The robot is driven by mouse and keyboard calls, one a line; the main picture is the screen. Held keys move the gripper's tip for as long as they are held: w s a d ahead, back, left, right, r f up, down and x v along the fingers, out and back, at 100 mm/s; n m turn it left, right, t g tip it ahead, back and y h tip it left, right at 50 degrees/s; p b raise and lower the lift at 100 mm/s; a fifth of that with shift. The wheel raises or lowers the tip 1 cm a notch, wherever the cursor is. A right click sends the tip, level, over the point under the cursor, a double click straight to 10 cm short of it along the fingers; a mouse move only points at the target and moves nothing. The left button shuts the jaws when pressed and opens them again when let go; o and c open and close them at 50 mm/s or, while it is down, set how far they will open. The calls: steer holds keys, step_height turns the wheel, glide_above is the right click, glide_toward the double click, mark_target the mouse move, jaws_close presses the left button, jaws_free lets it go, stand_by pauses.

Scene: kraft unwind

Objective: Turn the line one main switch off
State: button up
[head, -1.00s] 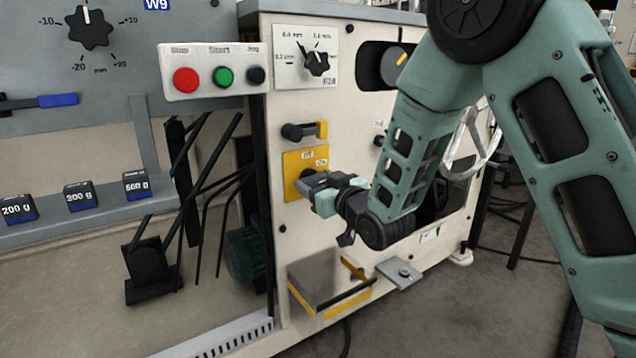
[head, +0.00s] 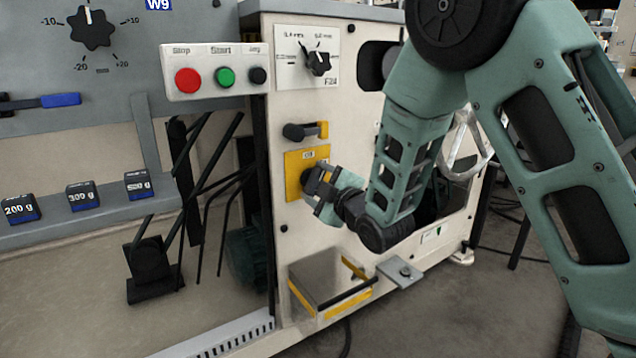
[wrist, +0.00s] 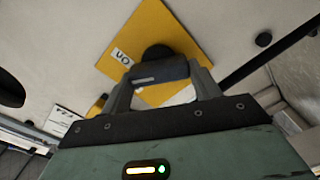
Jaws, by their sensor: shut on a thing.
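The main switch is a black rotary knob (head: 307,179) on a yellow plate (head: 292,184) on the front of the cream machine. In the wrist view the yellow plate (wrist: 150,28) looks tilted, and its ON label (wrist: 122,57) shows left of the black knob (wrist: 157,52). A dark grey bar handle (wrist: 160,71) crosses in front of the knob. My gripper (head: 322,186) is at the switch, and in the wrist view its fingers (wrist: 162,84) are shut on the handle from both sides. My fingers partly cover a second pale label.
Above the plate is a black and yellow lever (head: 305,131). Higher are a box with red, green and black buttons (head: 215,75) and a selector dial (head: 318,62). A step-like box (head: 328,284) juts out below, beside a small metal plate (head: 400,273).

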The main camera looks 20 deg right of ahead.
steer(key=n+p, duration=0.1)
steer(key=n, duration=0.5)
steer(key=shift+a+f, duration=0.1)
steer(key=shift+f, duration=0.05)
steer(key=shift+n, duration=0.3)
steer(key=o, duration=1)
steer(key=shift+s, duration=0.1)
